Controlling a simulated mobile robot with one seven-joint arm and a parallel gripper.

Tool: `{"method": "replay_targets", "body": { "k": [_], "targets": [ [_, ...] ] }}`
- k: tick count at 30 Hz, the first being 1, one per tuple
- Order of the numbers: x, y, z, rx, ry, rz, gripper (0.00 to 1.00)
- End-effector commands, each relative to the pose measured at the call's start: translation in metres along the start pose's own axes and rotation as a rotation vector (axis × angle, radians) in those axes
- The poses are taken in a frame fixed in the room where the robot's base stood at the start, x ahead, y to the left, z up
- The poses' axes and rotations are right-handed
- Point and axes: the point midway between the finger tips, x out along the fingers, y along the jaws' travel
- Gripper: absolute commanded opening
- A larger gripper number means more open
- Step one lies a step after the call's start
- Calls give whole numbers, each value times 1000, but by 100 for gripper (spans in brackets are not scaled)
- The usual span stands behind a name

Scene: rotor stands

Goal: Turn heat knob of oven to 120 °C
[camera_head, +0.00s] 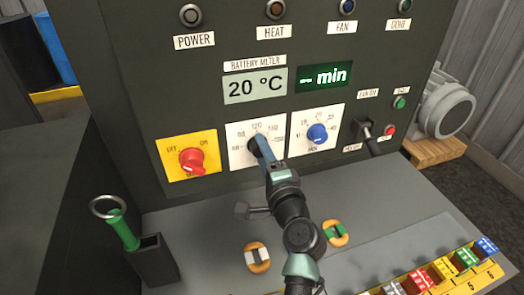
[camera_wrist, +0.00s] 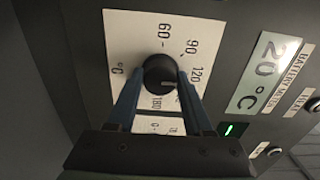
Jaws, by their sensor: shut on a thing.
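The heat knob (camera_wrist: 158,68) is a round black knob on a white dial plate (camera_head: 238,156) in the middle of the oven's front panel. The dial carries °C marks, with 120 at the top in the head view. In the wrist view, a short pale line on the knob's face lies on the side towards the 120 mark (camera_wrist: 201,77). My gripper (camera_head: 262,148) is at the dial, its two blue fingers shut on the knob from both sides. In the head view the fingers hide most of the knob. The display (camera_head: 255,87) above reads 20 °C.
A red knob (camera_head: 191,161) on a yellow plate is left of the dial, and a blue knob (camera_head: 318,134) is right of it. A dark lever (camera_head: 367,133) stands further right. A black holder (camera_head: 150,262) with a green-handled tool (camera_head: 122,230) and coloured blocks (camera_head: 442,271) are below.

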Motion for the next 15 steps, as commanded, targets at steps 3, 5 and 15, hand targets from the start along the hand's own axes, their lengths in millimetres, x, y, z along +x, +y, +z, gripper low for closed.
{"method": "replay_targets", "body": {
  "k": [3,5,15],
  "targets": [
    [0,1,0,2,1,1,0],
    [0,1,0,2,1,2,0],
    [0,1,0,0,0,1,81]
  ]
}}
